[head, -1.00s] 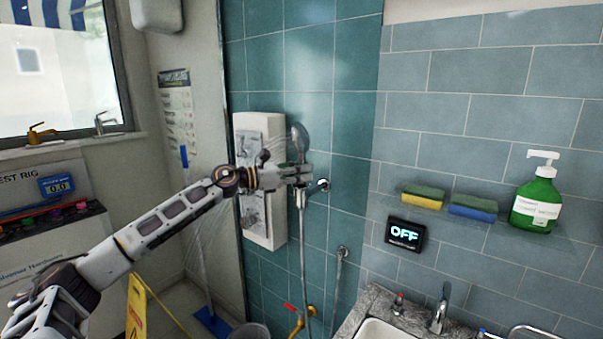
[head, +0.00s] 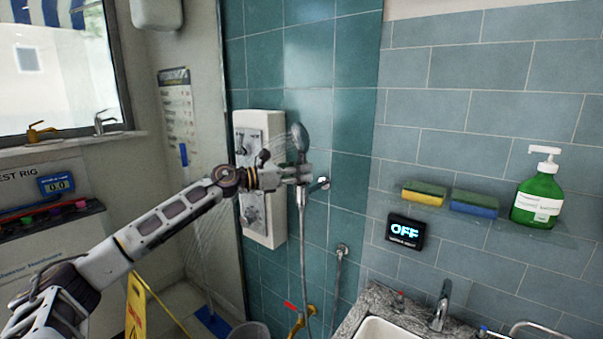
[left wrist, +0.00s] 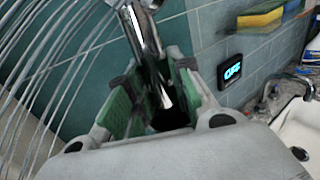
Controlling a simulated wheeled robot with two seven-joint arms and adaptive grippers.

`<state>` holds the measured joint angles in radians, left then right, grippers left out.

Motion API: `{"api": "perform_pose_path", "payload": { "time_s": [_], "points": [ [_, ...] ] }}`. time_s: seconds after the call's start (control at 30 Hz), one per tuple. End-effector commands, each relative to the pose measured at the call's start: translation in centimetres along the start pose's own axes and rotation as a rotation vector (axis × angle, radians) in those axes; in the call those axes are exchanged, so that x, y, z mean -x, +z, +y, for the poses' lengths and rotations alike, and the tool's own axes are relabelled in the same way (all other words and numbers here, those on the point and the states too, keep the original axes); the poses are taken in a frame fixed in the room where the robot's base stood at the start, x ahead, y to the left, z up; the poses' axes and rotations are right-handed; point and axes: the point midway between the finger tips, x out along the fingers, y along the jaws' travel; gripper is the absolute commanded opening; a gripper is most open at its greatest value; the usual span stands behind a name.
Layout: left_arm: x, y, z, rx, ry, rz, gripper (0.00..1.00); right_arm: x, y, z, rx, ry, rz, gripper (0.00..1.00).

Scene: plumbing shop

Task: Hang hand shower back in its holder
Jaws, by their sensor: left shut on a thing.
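The hand shower (head: 300,137) is held upright in front of the teal tiles, its head at the top and its hose hanging from the lower end. My left gripper (head: 300,173) is shut on its handle. In the left wrist view the chrome handle (left wrist: 146,40) runs between the green pads of my left gripper (left wrist: 152,100). The wall holder (head: 321,184) sticks out just right of and slightly below the gripper, apart from the handle in the picture. The depth gap between them is unclear. My right gripper is out of view.
Thin spray-like streaks (head: 205,235) fall to the left. A white panel (head: 262,225) is behind the gripper. A hose outlet (head: 342,250) and brass valve (head: 298,319) are below. Sponges (head: 423,193), a green soap bottle (head: 538,195), an OFF display (head: 405,232) and a sink are at right.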

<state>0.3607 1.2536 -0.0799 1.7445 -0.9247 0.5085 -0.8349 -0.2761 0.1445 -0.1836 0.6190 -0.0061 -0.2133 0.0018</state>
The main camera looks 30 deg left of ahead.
Motion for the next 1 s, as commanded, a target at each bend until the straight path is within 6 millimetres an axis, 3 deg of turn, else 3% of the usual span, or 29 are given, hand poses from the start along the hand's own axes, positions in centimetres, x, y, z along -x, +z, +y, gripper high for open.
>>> {"api": "perform_pose_path", "payload": {
  "time_s": [0.4,0.43,0.6,1.0],
  "points": [
    [0.02,0.00,0.01,-0.001,0.000,-0.002,0.00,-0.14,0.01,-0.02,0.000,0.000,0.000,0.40],
    [0.02,0.00,0.01,-0.001,0.001,-0.002,0.24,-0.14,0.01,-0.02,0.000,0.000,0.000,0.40],
    [0.01,-0.04,0.00,-0.001,0.000,-0.001,0.46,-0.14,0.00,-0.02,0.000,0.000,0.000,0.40],
    [0.02,-0.19,0.00,0.001,0.000,0.001,0.48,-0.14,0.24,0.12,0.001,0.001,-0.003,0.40]
  ]
}}
